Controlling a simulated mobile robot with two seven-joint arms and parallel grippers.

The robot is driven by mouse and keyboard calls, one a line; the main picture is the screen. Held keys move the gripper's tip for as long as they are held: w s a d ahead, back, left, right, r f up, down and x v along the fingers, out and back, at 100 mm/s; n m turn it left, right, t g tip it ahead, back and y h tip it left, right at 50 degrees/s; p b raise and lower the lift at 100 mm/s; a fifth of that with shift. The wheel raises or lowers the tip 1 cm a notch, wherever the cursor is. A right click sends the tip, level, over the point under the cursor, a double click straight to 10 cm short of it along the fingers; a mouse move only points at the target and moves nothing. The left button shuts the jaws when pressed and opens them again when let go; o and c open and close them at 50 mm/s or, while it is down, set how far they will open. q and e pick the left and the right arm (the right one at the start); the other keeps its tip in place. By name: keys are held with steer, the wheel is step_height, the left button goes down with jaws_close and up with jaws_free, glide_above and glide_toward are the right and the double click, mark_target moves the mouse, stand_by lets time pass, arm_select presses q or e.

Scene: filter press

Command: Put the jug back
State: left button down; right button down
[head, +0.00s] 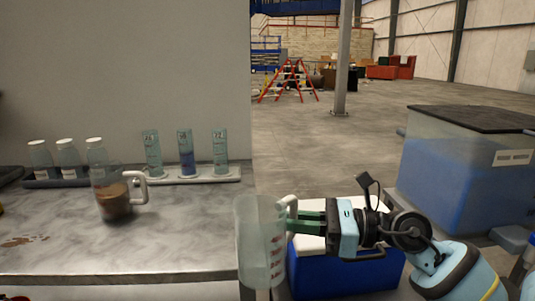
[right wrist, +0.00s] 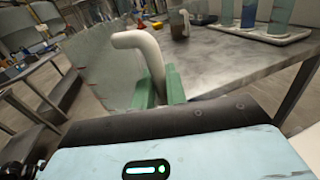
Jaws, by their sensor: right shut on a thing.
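A clear jug with red markings (head: 262,250) hangs upright in front of the table's right end in the head view. My right gripper (head: 298,216) is shut on its white handle. In the right wrist view the green fingers (right wrist: 160,88) close around the handle (right wrist: 145,50), and the clear jug wall (right wrist: 100,80) shows at left. Another clear jug (head: 113,200) with brown liquid and a white handle stands on the grey table (head: 180,240). My left gripper is not in view.
Behind the brown-liquid jug, a white rack (head: 200,177) holds three clear cylinders, one with blue liquid. White-capped bottles (head: 68,155) stand left of it. A blue cooler (head: 345,275) is below my right gripper. A large blue tank (head: 465,170) stands right. The table's front right is clear.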

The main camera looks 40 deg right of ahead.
steer(key=s+a+f+n+g+y, duration=0.1)
steer(key=s+a+f, duration=0.2)
steer(key=a, duration=0.3)
steer(key=s+a+f+n+g+y, duration=0.2)
steer(key=s+a+f, duration=0.1)
steer(key=a+f, duration=0.2)
steer(key=shift+a+f+g, duration=0.2)
steer(key=shift+a+g, duration=0.1)
steer(key=shift+a, duration=0.85)
steer(key=shift+w, duration=0.15)
